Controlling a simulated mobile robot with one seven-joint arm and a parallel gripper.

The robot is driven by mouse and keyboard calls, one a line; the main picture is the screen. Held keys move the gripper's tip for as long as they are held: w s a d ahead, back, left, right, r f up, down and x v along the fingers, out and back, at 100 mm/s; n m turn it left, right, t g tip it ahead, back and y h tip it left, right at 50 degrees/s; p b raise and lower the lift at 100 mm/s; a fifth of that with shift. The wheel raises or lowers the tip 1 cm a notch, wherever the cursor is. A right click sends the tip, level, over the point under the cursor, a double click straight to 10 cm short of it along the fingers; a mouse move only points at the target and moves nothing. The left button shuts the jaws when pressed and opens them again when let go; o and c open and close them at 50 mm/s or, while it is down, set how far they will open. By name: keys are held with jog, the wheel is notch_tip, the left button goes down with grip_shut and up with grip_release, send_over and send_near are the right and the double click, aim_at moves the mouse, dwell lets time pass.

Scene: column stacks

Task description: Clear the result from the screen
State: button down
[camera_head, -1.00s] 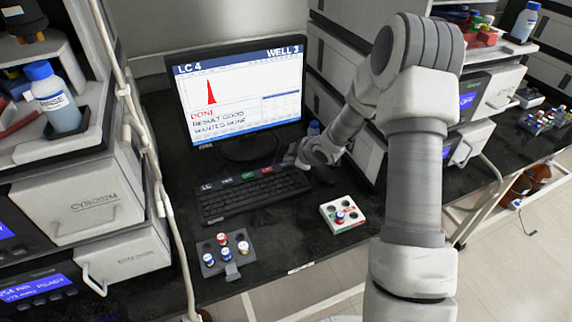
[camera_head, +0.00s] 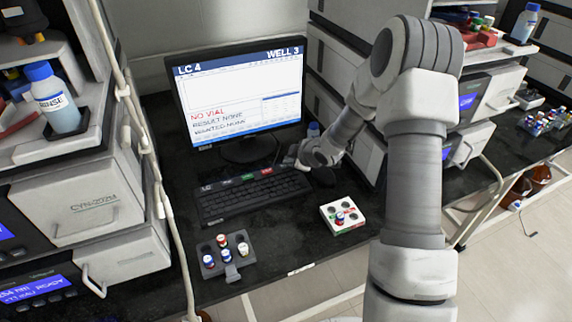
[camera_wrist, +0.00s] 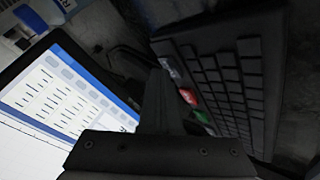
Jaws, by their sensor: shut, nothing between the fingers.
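The screen (camera_head: 240,95) stands on the black bench and reads "LC 4", "WELL 3", "NO VIAL", "RESULT NONE" and "WANTED NONE", with no peak in its plot. It also shows at the left of the wrist view (camera_wrist: 70,95). The black keyboard (camera_head: 252,196) lies in front of it, with grey, green and red keys along its back edge. My gripper (camera_head: 292,160) is shut and empty at the keyboard's back right, close to the red key (camera_wrist: 188,97). Its shut fingers (camera_wrist: 160,105) hide part of the keyboard in the wrist view; I cannot tell whether they touch a key.
A grey rack (camera_head: 210,265) with several vials stands at the front left. A white tray (camera_head: 328,212) with a vial stands right of the keyboard. Instrument stacks flank the bench, and a cable (camera_head: 150,150) hangs at the left. A rinse bottle (camera_head: 62,110) stands at the left.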

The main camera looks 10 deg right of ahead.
jog(key=shift+r+p, duration=0.35)
jog(key=shift+r, duration=0.25)
notch_tip(320, 180, up, 5)
jog(key=p, duration=0.4)
dwell(0.6)
